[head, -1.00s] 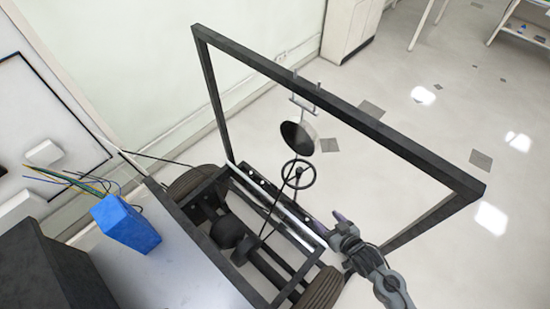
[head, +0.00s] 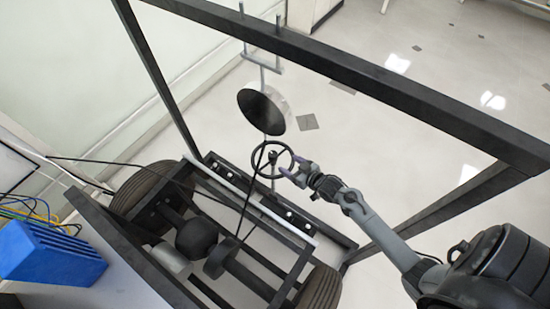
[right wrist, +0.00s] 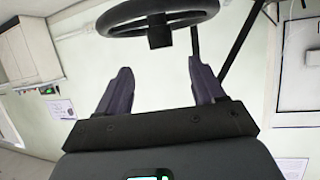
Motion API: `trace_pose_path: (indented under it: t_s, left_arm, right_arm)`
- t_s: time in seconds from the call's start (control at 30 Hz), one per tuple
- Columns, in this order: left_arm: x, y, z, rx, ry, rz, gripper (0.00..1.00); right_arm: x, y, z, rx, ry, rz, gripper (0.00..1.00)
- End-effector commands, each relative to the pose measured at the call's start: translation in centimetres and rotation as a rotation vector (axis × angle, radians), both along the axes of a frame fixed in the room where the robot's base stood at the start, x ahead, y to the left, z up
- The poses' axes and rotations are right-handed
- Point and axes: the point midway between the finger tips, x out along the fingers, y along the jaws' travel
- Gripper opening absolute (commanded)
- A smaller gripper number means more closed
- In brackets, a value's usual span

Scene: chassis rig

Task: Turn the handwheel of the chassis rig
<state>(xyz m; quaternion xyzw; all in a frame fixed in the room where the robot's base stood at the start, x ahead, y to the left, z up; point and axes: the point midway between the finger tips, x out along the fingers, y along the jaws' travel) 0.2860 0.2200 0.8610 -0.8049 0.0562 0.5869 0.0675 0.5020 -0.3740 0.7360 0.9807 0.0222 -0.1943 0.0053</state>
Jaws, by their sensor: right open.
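The black handwheel (head: 273,160) of the chassis rig has a round rim with spokes and stands above the rig's front beam. My right gripper (head: 297,172) is just right of the wheel's rim, its fingers pointing at it. In the right wrist view the handwheel (right wrist: 158,14) crosses the top, beyond the fingertips. There the right gripper (right wrist: 160,80) is open, with nothing between its two dark fingers. The wheel looks close to the fingertips; I cannot tell whether they touch. The left gripper is not in view.
The rig's black frame (head: 350,70) rises around the wheel, with a dark-faced lamp (head: 262,110) hanging above it. A thin black rod (head: 250,190) runs beside the wheel. Tyres (head: 150,188) flank the chassis. A blue box (head: 50,252) stands at left. Floor behind is clear.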

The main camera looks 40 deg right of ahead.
Motion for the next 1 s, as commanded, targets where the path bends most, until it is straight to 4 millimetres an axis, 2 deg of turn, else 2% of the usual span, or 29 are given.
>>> trace_pose_path:
  t_s: [0.3,0.5,0.7,1.0]
  left_arm:
    - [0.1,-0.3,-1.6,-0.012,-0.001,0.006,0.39]
    - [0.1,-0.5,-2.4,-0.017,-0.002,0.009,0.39]
    - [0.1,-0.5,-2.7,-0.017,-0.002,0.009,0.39]
    - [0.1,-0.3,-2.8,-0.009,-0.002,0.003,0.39]
  right_arm:
    - [4.7,0.3,-2.2,0.002,0.000,0.000,0.68]
    - [7.2,0.4,-3.1,0.001,0.000,0.001,0.68]
    - [8.3,0.5,-3.5,0.001,0.001,0.001,0.68]
    - [8.5,0.5,-3.5,0.001,0.001,0.001,0.68]
